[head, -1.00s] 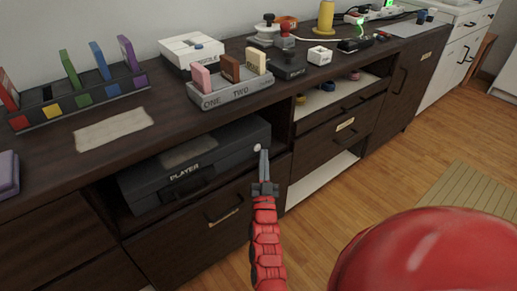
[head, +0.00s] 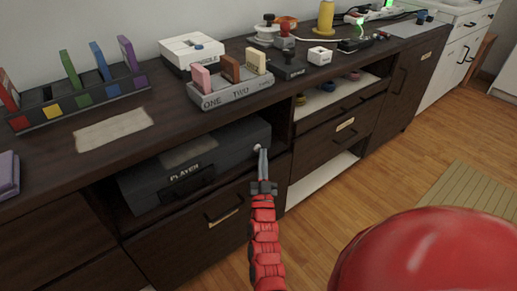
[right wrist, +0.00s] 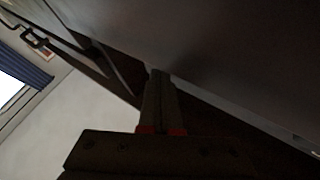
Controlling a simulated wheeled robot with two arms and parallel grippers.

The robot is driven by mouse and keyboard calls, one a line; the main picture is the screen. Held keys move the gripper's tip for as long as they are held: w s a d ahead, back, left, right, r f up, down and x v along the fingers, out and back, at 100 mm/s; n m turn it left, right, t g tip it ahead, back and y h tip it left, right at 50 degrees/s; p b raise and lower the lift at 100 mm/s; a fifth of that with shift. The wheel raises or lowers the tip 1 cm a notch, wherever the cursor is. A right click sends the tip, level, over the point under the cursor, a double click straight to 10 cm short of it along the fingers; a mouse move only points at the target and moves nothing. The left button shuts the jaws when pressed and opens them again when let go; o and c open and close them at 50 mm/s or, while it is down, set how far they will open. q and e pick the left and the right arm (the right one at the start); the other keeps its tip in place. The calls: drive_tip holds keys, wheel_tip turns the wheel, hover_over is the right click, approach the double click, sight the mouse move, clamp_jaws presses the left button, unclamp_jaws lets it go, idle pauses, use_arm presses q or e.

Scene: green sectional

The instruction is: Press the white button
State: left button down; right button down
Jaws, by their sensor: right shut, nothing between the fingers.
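A dark box marked PLAYER (head: 150,186) sits in the open shelf under the counter. A small round white button (head: 257,147) shows at the right end of its front. My right gripper (head: 263,151) is shut and empty, with its tips right beside the button; I cannot tell if they touch it. In the right wrist view my shut fingers (right wrist: 160,88) point at a dark surface, and the button does not show there. A small white box (head: 320,55) with a dark mark on top stands on the counter. My left gripper is not in view.
The counter holds a block rack marked ONE TWO (head: 232,92), a white console (head: 191,50) and a rack with coloured slabs (head: 82,102). A large red rounded shape fills the lower right. Wooden floor (head: 345,200) is open in front of the cabinets.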

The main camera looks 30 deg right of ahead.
drive_tip(key=shift+w, duration=0.2)
idle(0.4)
drive_tip(key=shift+s, duration=0.5)
drive_tip(key=shift+s, duration=0.15)
drive_tip(key=shift+s+d+f+p, duration=0.15)
drive_tip(key=shift+s+p, duration=0.25)
drive_tip(key=shift+s, duration=1.05)
drive_tip(key=shift+s+d+r+p, duration=0.1)
drive_tip(key=shift+s+p, duration=0.25)
drive_tip(key=shift+s, duration=1.05)
drive_tip(key=shift+f, duration=0.1)
